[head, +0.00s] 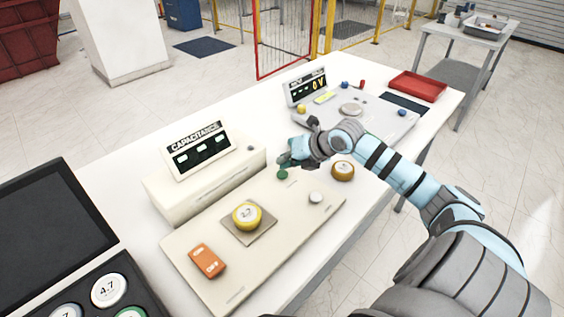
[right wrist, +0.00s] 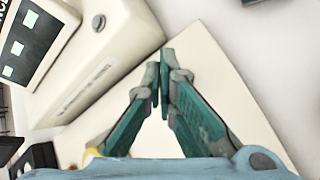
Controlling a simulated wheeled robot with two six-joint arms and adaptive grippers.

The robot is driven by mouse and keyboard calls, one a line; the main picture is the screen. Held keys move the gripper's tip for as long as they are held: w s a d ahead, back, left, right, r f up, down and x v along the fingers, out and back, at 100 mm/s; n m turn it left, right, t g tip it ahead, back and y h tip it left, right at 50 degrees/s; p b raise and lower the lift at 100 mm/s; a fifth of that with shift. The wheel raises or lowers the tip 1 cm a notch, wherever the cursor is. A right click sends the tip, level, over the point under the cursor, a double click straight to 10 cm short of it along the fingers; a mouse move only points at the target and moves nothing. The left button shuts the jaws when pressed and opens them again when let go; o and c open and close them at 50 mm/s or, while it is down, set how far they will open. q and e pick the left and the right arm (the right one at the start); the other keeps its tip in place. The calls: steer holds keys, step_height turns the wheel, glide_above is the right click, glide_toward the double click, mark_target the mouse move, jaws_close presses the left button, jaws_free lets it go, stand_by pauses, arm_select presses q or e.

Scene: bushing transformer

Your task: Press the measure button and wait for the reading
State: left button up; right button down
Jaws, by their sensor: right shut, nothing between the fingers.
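The capacitance meter (head: 205,175) is a cream box with a black display (head: 195,150) headed CAPACITANCE; the display shows three lit green blocks and no digits I can read. In front of it lies a cream board (head: 190,245). In the right wrist view the teal fingers (right wrist: 163,78) meet over the bare board (right wrist: 220,85). My left gripper is out of view.
A brown-yellow disc (head: 343,171) sits near my wrist. A second grey station (head: 375,125) and a red tray (head: 418,86) stand behind.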

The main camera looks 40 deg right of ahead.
mark_target(284, 172)
steer(key=shift+f, duration=0.1)
stand_by(0.5)
steer(key=shift+f+b, duration=0.35)
steer(key=shift+f+b, duration=0.4)
steer(key=shift+f, duration=0.1)
stand_by(0.5)
stand_by(0.4)
steer(key=shift+r+p, duration=0.8)
steer(key=shift+r, duration=0.15)
step_height(284, 172, up, 5)
steer(key=p, duration=0.4)
steer(key=shift+r, duration=0.1)
stand_by(0.5)
